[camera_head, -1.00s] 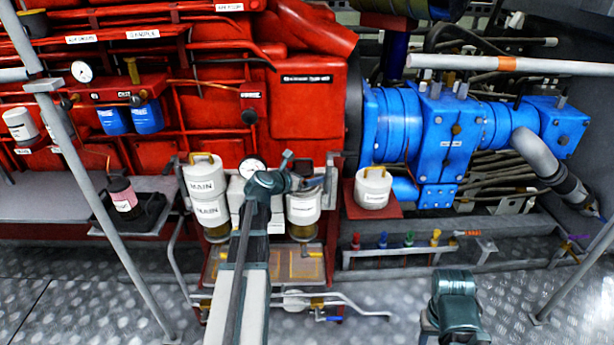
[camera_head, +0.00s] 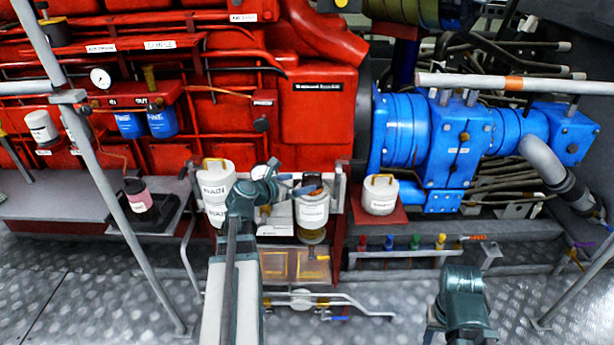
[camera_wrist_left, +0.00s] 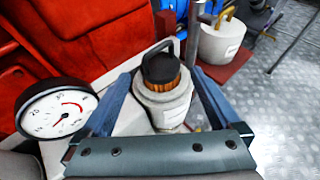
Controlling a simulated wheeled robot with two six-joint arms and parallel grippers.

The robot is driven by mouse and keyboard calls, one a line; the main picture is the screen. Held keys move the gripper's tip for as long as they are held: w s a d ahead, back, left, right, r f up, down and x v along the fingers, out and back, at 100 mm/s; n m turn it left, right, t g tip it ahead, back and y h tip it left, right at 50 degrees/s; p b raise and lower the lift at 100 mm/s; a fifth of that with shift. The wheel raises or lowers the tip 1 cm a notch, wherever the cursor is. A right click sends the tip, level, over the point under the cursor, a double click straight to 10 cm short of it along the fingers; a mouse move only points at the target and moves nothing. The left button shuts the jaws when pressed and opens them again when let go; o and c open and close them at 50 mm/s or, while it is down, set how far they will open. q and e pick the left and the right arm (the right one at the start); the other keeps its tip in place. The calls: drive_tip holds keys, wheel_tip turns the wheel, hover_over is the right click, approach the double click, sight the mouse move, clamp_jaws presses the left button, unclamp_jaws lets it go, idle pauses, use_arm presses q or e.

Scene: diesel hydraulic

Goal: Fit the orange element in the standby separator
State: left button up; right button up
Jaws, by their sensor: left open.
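The orange element (camera_wrist_left: 161,84), pleated and with a black cap and handle, stands upright in the mouth of the white standby separator bowl (camera_wrist_left: 163,107). Some orange pleats show above the rim; the rest is hidden inside. My left gripper (camera_wrist_left: 160,82) is open, with one blue finger on each side of the element and bowl. A gap shows on both sides at the cap. In the head view my left gripper (camera_head: 298,188) is over the standby separator (camera_head: 313,212) and partly covers the element. A white lid with a yellow handle (camera_head: 380,195) rests on a red shelf to the right.
The MAIN separator (camera_head: 215,190), with its yellow-handled lid on, stands left of my left wrist. A pressure gauge (camera_wrist_left: 57,110) is close to the left finger. Pipes and a valve (camera_head: 302,298) run below. My right arm (camera_head: 463,298) shows at the bottom right.

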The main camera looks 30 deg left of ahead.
use_arm(q)
drive_tip(key=shift+v, duration=0.9)
drive_tip(key=s+d+r+m+g+h+p, duration=0.2)
drive_tip(key=d+m+g+p, duration=0.2)
drive_tip(key=d+m+p, duration=0.55)
drive_tip(key=s+d+r+m+g+h+p, duration=0.1)
drive_tip(key=d+m+g+p, duration=0.3)
drive_tip(key=d+m, duration=0.95)
drive_tip(key=s+d+r+m+g+y+p, duration=0.3)
drive_tip(key=s+d+m+p, duration=0.2)
drive_tip(key=s+d+m, duration=0.1)
drive_tip(key=s+d+r+m+g+y+p, duration=0.2)
drive_tip(key=s+d+r+m+y+p, duration=0.1)
drive_tip(key=s+d+m+p, duration=0.3)
drive_tip(key=s+d+r+m, duration=0.1)
drive_tip(key=d+m, duration=0.1)
drive_tip(key=m, duration=0.1)
drive_tip(key=shift+s+d+r+g, duration=0.3)
drive_tip(key=shift+d+g, duration=0.05)
drive_tip(key=shift+g, duration=0.05)
